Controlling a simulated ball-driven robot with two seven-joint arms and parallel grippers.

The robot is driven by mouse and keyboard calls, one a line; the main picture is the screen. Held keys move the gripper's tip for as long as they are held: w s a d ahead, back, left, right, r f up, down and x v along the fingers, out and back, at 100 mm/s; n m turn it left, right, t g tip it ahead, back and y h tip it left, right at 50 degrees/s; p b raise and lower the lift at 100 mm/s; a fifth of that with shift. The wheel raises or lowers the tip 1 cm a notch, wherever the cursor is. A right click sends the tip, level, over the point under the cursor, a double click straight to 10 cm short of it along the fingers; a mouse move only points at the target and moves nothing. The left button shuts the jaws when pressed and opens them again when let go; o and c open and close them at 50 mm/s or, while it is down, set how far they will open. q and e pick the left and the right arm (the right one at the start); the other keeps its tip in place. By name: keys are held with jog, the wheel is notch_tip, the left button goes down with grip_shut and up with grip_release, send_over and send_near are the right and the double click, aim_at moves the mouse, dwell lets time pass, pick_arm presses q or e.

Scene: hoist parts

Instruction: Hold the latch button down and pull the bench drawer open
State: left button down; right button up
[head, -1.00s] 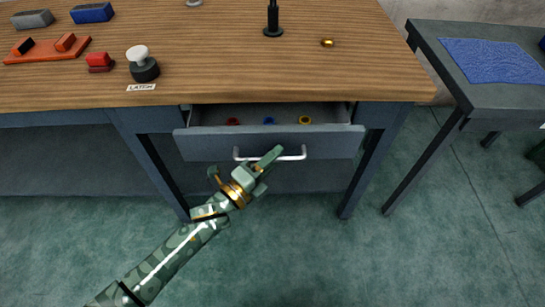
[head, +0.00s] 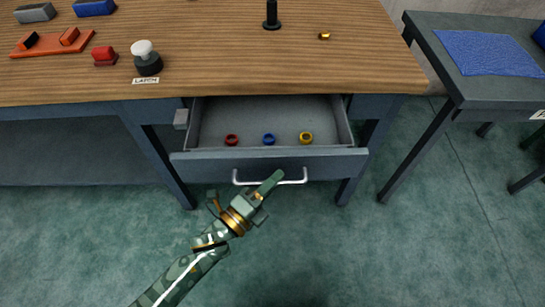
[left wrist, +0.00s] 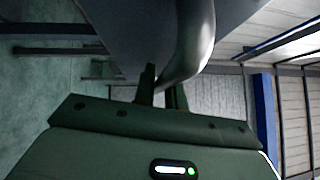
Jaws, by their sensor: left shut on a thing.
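The bench drawer (head: 270,166) stands well open, with its grey inside showing. Its silver bar handle (head: 292,182) runs along the front. My left gripper (head: 270,184) is shut on the handle near its middle; the handle also shows between the fingers in the left wrist view (left wrist: 197,45). The latch button (head: 142,48), a white cap on a dark round base, stands on the bench top at the left, behind a LATCH label (head: 146,81). Nothing touches the button. My right gripper is in neither view.
In the drawer lie a red ring (head: 232,140), a blue ring (head: 269,139) and a yellow ring (head: 306,138). The wooden bench top (head: 215,60) holds several blocks and a black post (head: 271,16). A side table (head: 490,88) stands right. Floor before the drawer is clear.

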pick_arm(q)
jog(key=s+p, duration=0.1)
jog(key=s, duration=0.7)
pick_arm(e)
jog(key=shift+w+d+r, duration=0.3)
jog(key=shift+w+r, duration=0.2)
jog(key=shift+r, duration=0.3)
pick_arm(q)
jog(key=c, duration=1.7)
grip_release()
jog(key=p+v, duration=0.2)
jog(key=v, duration=1.4)
jog(key=shift+s+a+f, duration=0.1)
jog(key=shift+s+f, duration=0.05)
jog(key=shift+f, duration=0.05)
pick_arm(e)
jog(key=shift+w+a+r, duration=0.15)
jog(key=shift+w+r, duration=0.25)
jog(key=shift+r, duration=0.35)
